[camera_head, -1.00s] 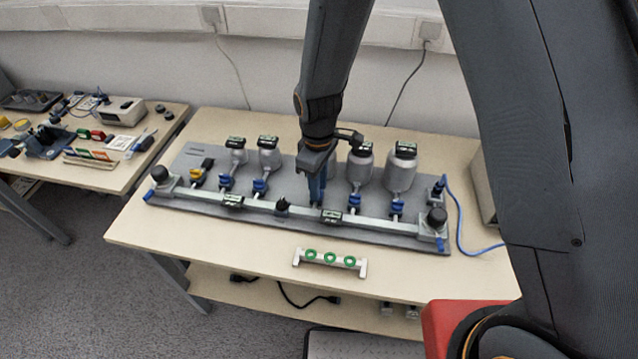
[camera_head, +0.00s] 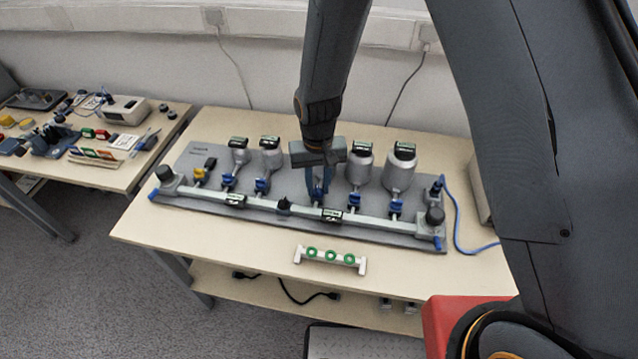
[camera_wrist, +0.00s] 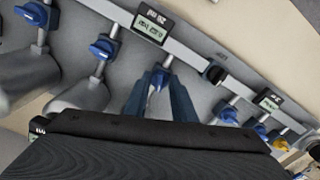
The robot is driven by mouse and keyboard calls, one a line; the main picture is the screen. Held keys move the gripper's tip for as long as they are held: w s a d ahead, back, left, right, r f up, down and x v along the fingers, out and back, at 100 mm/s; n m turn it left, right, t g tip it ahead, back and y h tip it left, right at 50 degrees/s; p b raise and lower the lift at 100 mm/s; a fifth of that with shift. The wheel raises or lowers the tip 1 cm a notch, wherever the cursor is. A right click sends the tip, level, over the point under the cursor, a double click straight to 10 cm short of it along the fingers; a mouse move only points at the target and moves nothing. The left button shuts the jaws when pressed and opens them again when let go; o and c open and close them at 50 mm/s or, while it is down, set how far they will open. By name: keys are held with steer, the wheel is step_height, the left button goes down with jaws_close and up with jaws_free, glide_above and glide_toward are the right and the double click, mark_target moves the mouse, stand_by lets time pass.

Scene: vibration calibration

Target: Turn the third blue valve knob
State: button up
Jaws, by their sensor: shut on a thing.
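The third blue valve knob (camera_wrist: 159,76) is in the middle of the row and shows between my blue fingers in the wrist view. My gripper (camera_head: 319,196) is shut on this knob from above, and its fingers (camera_wrist: 161,88) hide much of it. The neighbouring blue knobs are free: two to the left, (camera_head: 228,180) and (camera_head: 261,186), and two to the right, (camera_head: 354,200) and (camera_head: 396,207). The grey bottle-like vessels (camera_head: 401,170) stand behind the knobs, and the middle one is hidden by my gripper.
The grey base plate (camera_head: 190,165) carries a long rail with small displays (camera_head: 332,215). A stand with green rings (camera_head: 330,258) sits at the table's front. A blue cable (camera_head: 462,240) runs down the right side. Another table (camera_head: 150,165) stands at the left.

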mark_target(317, 190)
steer(key=shift+a+m+p, duration=0.1)
steer(key=shift+m+p, duration=0.2)
steer(key=shift+m, duration=1.8)
steer(key=o, duration=1)
steer(key=shift+r+b, duration=0.9)
steer(key=shift+r, duration=3)
steer(key=shift+n+t, duration=0.7)
steer(key=shift+n, duration=0.1)
steer(key=s+d+r, duration=0.3)
steer(key=d, duration=0.4)
steer(key=s+d+r, duration=0.4)
steer(key=d, duration=0.4)
steer(key=s+d+r, duration=0.3)
steer(key=s+d, duration=0.1)
steer(key=d, duration=0.4)
steer(key=shift+d+r, duration=0.1)
steer(key=shift+r, duration=0.05)
